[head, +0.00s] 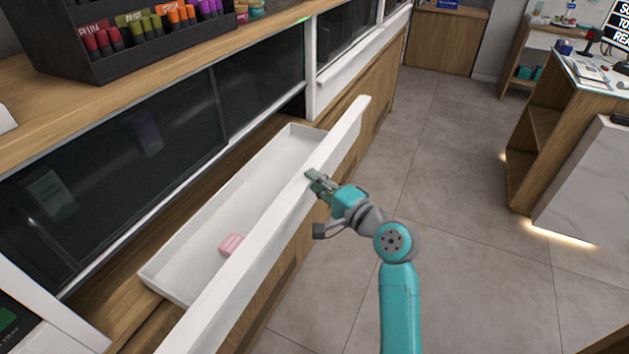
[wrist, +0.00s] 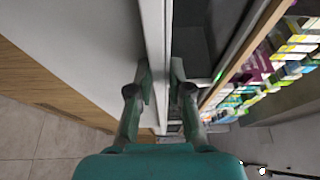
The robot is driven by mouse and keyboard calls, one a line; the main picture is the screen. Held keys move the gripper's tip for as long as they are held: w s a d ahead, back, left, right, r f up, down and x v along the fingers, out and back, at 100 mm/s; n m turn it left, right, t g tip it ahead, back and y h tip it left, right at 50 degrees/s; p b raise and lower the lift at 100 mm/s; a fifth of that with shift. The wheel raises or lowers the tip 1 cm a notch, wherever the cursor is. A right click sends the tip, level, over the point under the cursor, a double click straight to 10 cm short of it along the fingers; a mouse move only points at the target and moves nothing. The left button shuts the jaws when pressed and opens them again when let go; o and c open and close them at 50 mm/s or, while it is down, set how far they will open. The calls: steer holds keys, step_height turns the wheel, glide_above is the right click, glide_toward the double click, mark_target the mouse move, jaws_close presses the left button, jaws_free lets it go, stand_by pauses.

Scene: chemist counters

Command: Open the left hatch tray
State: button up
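The left hatch tray (head: 215,215) is a long white drawer with a tall white front panel (head: 345,135). It stands pulled out from the wooden counter below dark glass, so its inside shows. A small pink box (head: 230,244) lies in it. My gripper (head: 318,180) is at the top edge of the front panel, right of its middle. In the wrist view, the fingers (wrist: 161,85) straddle the white panel (wrist: 154,45), one on each side, and appear shut on it. The exact finger contact is partly hidden.
A second white hatch front (head: 365,45) sits farther along the counter, closed. A black rack (head: 130,40) with coloured items stands on the counter top. Open tiled floor (head: 450,210) lies to the right, with a wood and marble desk (head: 575,170) beyond.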

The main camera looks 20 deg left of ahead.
steer(key=o, duration=0.3)
steer(key=shift+o, duration=0.2)
steer(key=shift+d, duration=0.1)
steer(key=v, duration=1.1)
steer(key=shift+s+d, duration=0.2)
steer(key=shift+d, duration=0.15)
steer(key=shift+f, duration=0.15)
